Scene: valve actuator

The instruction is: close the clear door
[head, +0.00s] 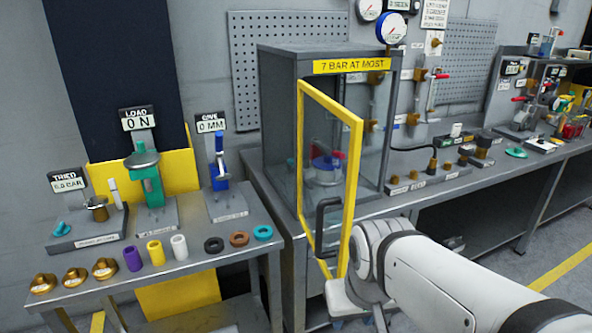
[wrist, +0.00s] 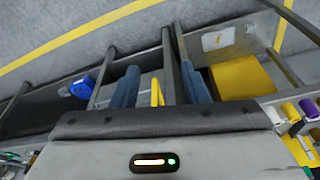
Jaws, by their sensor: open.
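The clear door (head: 357,150) has a yellow frame and a black handle (head: 321,225). It stands open, swung outward from the left front post of the grey cabinet (head: 278,120), which is labelled "7 BAR AT MOST". Behind the door pane, a blue and red fitting (head: 327,168) shows inside the cabinet. My arm reaches in from the lower right to beside the door's lower outer edge; my gripper's fingers are mostly hidden there. In the wrist view my gripper (wrist: 160,82) is open, its two blue-grey fingers apart. A yellow bar (wrist: 155,92) shows between them; I cannot tell whether they touch it.
A lower bench (head: 200,248) on the left carries test stands, coloured sleeves, rings and brass parts. The right bench (head: 455,183) holds gauges, fittings and valves along the wall. A blue object (wrist: 82,87) shows at the left in the wrist view.

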